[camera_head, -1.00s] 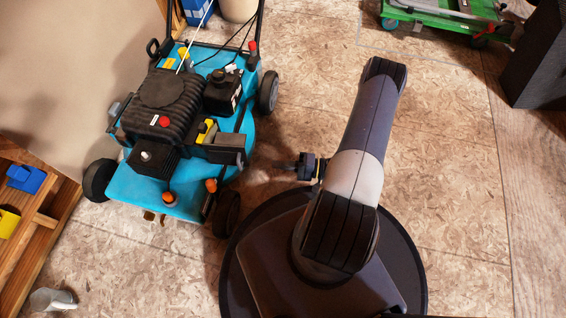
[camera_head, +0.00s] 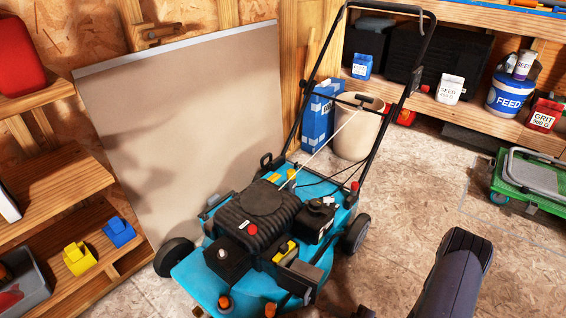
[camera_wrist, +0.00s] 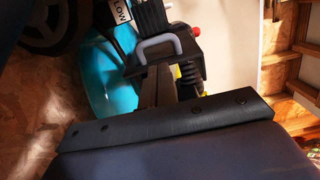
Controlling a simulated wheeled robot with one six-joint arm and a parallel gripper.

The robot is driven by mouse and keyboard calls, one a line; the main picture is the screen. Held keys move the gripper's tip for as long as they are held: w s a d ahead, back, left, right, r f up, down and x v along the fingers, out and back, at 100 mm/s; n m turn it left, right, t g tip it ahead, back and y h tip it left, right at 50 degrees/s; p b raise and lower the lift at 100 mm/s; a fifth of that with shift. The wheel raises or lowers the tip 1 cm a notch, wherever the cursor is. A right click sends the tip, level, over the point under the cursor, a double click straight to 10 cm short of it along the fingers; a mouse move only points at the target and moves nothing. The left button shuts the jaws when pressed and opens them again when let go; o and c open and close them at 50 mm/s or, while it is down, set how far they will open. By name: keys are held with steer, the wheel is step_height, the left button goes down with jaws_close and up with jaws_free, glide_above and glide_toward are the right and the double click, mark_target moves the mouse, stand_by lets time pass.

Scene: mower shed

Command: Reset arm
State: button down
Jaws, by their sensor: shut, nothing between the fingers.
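My arm (camera_head: 455,275) rises from the bottom edge in the head view, right of the mower and apart from it in the picture. My gripper (camera_wrist: 158,80) shows in the wrist view with its fingers together and nothing between them. The teal mower (camera_head: 262,230) with its black engine stands on the floor in the middle of the head view. Part of its teal deck (camera_wrist: 112,75) shows behind the gripper in the wrist view, so the gripper faces the mower. Whether they touch cannot be told.
A wooden shelf (camera_head: 60,170) with blue and yellow blocks stands left. A beige panel (camera_head: 190,130) leans behind the mower. A workbench shelf (camera_head: 480,115) holds a blue feed bucket (camera_head: 510,97) and boxes. A green cart (camera_head: 530,185) stands right. Bare floor (camera_head: 405,215) lies between mower and cart.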

steer(key=b, duration=0.1)
glide_toward(297, 284)
steer(key=shift+a+f, duration=0.3)
steer(key=shift+a, duration=0.35)
steer(key=shift+a+f, duration=0.3)
steer(key=shift+a, duration=0.4)
steer(key=shift+w, duration=0.1)
